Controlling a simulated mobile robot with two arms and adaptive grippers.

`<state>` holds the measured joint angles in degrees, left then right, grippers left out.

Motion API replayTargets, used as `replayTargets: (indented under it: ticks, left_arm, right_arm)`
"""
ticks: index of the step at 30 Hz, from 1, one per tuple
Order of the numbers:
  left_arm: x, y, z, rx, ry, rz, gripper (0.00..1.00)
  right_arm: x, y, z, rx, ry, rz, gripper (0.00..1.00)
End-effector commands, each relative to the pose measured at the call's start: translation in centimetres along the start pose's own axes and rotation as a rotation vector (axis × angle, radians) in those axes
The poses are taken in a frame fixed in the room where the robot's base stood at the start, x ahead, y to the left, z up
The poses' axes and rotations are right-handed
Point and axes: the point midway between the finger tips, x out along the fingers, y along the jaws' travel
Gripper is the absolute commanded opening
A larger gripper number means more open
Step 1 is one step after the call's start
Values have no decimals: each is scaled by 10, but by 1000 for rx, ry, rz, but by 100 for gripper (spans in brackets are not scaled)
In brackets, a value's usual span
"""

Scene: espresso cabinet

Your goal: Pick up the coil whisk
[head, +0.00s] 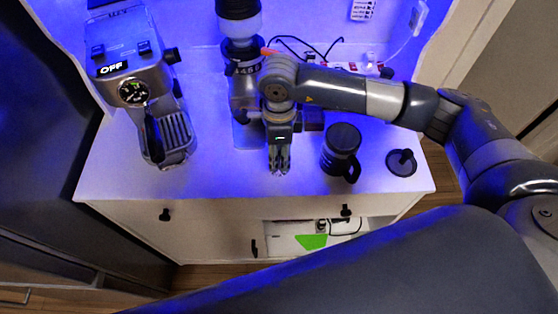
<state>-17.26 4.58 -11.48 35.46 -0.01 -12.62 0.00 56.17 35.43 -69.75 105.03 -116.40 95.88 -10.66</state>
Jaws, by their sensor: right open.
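I cannot make out a coil whisk for certain in the head view. My right gripper (279,167) reaches in from the right and points down over the white cabinet top (230,180), near its front edge. Its fingers are open, with a narrow gap, and I see nothing held between them. The wrist and forearm hide part of the counter and the grinder behind. My left gripper is not in view.
A dark mug (341,150) stands just right of the gripper. A dark round piece with a knob (402,162) lies farther right. The espresso machine (133,75) stands left and the grinder (238,22) behind. An open compartment (285,238) shows below.

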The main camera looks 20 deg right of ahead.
Motion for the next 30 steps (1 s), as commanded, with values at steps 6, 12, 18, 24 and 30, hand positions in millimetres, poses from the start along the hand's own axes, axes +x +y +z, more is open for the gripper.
replayTargets:
  ticks: [6,12,18,24,30]
  left_arm:
    - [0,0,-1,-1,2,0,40]
    - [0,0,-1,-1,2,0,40]
    - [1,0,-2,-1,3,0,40]
    - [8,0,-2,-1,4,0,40]
    - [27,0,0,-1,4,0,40]
  right_arm:
    - [0,0,0,0,0,0,9]
    - [0,0,0,0,-1,0,0]
    - [-1,0,0,0,-1,0,0]
    - [-8,-1,1,0,-3,-3,0]
    - [-31,-1,1,-1,-3,-6,0]
